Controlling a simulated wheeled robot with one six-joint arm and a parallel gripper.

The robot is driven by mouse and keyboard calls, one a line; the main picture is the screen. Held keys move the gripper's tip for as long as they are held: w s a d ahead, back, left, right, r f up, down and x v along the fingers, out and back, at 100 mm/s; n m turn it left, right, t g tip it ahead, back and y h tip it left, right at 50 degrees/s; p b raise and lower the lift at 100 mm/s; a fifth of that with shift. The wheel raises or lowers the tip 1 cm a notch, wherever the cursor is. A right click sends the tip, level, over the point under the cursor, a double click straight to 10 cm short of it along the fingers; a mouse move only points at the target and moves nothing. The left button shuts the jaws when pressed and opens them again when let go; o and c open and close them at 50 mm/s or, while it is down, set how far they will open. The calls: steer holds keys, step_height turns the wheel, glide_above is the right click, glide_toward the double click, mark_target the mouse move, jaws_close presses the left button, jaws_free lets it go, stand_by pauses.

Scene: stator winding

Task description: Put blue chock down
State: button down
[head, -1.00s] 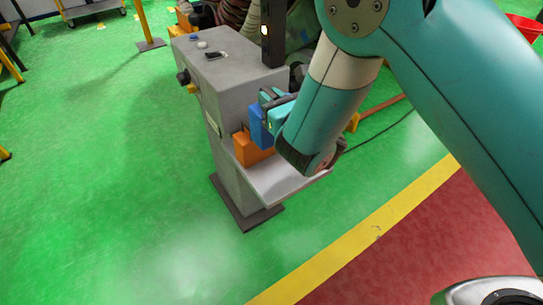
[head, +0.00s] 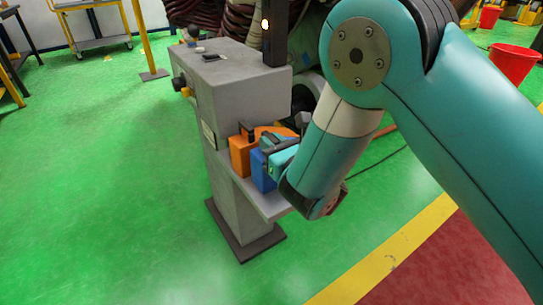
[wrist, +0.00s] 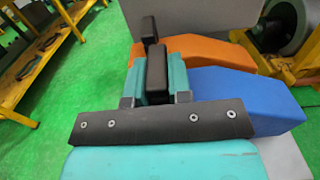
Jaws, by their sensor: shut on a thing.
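The blue chock (head: 263,172) is at the grey shelf of the pedestal, just in front of the orange chock (head: 240,155). My gripper (head: 273,150) is shut on the blue chock's black handle. In the wrist view the blue chock (wrist: 245,97) extends to the right of my gripper (wrist: 155,72), and the orange chock (wrist: 195,52) lies beyond it. The blue chock looks low, at about shelf height; I cannot tell whether its underside touches the shelf, since my wrist hides part of it.
The grey pedestal (head: 235,85) rises behind the chocks. Its shelf (head: 262,203) shows a bare front edge. A dark post (head: 275,35) stands on the right of the pedestal. Green floor is free to the left. A red bucket (head: 514,65) is far right.

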steer(key=shift+f, duration=0.25)
steer(key=shift+f, duration=0.15)
steer(key=c, duration=1)
jaws_free()
steer(key=shift+c, duration=0.2)
